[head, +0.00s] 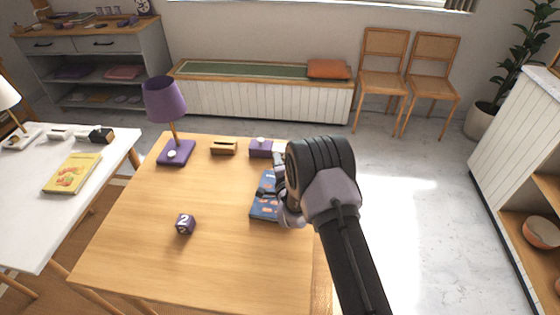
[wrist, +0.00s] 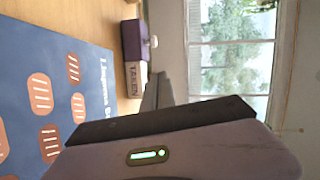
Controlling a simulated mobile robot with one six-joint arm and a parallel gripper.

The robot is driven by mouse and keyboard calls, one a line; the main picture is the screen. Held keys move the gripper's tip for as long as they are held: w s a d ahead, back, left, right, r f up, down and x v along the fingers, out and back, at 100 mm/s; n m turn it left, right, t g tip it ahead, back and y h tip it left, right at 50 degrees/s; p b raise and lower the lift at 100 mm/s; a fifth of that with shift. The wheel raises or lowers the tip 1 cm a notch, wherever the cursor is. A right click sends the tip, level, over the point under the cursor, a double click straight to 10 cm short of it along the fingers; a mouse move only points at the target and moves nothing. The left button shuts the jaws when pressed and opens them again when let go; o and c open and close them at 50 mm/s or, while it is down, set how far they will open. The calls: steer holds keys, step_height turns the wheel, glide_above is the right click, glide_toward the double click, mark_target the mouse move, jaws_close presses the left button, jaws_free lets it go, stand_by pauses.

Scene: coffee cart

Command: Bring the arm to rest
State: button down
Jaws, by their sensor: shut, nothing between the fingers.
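My gripper (head: 281,172) is at the right side of the wooden table in the head view, above or beside the blue book; its height is hard to judge. It is shut and empty. The wrist partly covers it in the head view. In the wrist view its dark fingers (wrist: 158,92) show beyond the grey housing with a small green light. My arm reaches in from the lower right.
The wooden table (head: 140,235) bears a blue book (head: 264,208), a purple die (head: 185,224), a purple lamp (head: 165,100), a slotted wooden block (head: 223,148) and a purple box (head: 260,148). A white table (head: 40,225) stands left. Open floor (head: 420,220) lies right.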

steer(key=shift+s, duration=0.7)
step_height(320, 180, up, 10)
steer(key=d+r+g+h, duration=0.1)
steer(key=d, duration=0.2)
steer(key=s+d+r+n+g, duration=0.3)
steer(key=s+r+n, duration=0.1)
steer(key=s+r, duration=0.6)
steer(key=s+r+n+g, duration=0.2)
steer(key=s+n+g, duration=0.1)
steer(key=s, duration=1.4)
steer(key=s+r+n+g+y, duration=0.1)
steer(key=s+r+n+g, duration=0.2)
steer(key=s, duration=1.4)
steer(key=shift+a+n+g, duration=0.2)
steer(key=shift+n+g, duration=0.1)
steer(key=shift+n, duration=0.1)
